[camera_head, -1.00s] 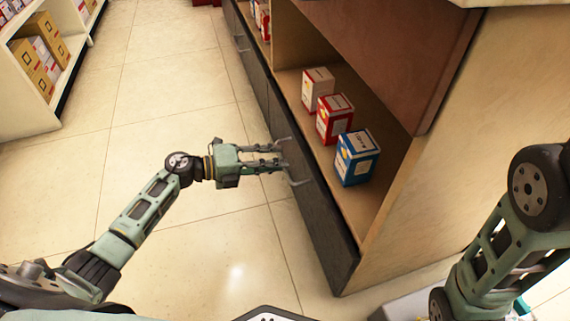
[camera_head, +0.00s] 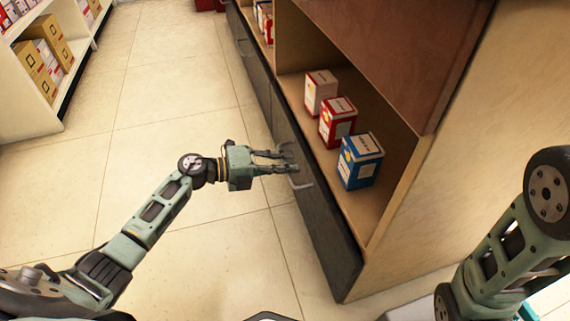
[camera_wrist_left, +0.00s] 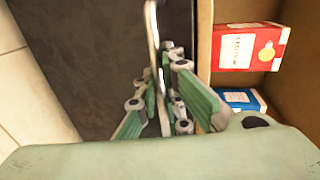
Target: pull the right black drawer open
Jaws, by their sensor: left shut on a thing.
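The right black drawer (camera_head: 324,222) is the dark front panel low on the wooden cabinet, below the open shelf. It looks flush or nearly flush with the cabinet. Its pale metal handle (camera_head: 302,184) stands out from the front and also shows in the left wrist view (camera_wrist_left: 152,35). My left gripper (camera_head: 287,163) reaches in from the left and is shut on the handle. In the left wrist view its green fingers (camera_wrist_left: 165,85) are at the handle, in front of the dark panel. My right arm shows at the right edge; its gripper is out of view.
Another dark drawer (camera_head: 253,65) lies farther along. The tiled floor (camera_head: 190,255) left of the cabinet is clear. A stocked shelf (camera_head: 30,110) stands far left.

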